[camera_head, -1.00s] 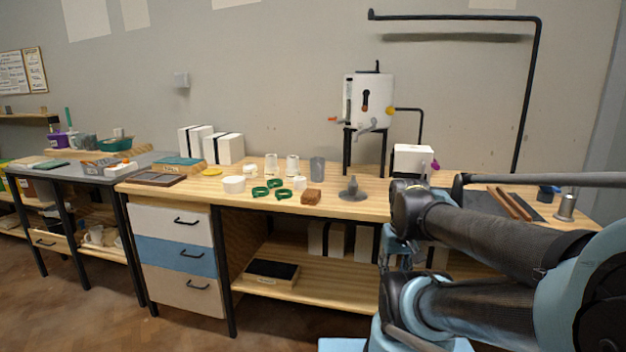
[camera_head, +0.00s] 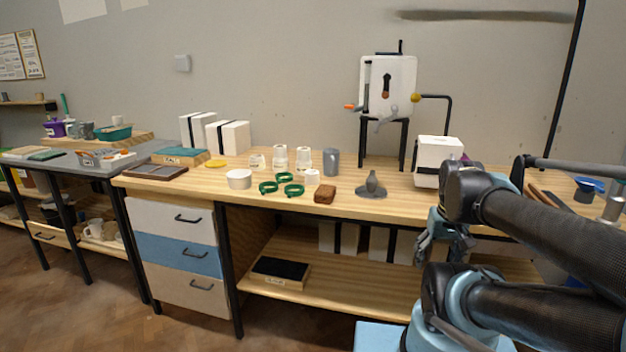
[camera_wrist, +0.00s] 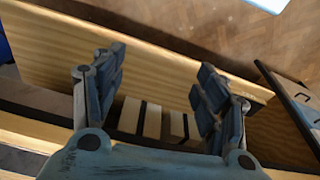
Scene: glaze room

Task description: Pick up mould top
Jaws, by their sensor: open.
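I cannot tell for certain which piece is the mould top. Candidates on the bench in the head view are a low round white piece (camera_head: 239,179), small white cups (camera_head: 280,156) and (camera_head: 303,158), a small white cylinder (camera_head: 312,177) and a white block (camera_head: 439,152) at the right. Strapped white blocks (camera_head: 236,137) stand at the back left. My gripper (camera_wrist: 160,95) is open and empty in the wrist view, its fingers wide apart. In the head view it hangs in front of the bench edge. Pale blocks with dark bands (camera_wrist: 152,120) show beyond the fingers, apart from them.
Green rings (camera_head: 283,183), a brown block (camera_head: 325,194), a grey cup (camera_head: 331,162) and a grey stand (camera_head: 371,186) crowd the mid bench. A white-faced machine (camera_head: 387,87) stands behind. The lower shelf (camera_head: 340,276) holds a dark-topped box (camera_head: 280,270). Front bench edge is close to my arm.

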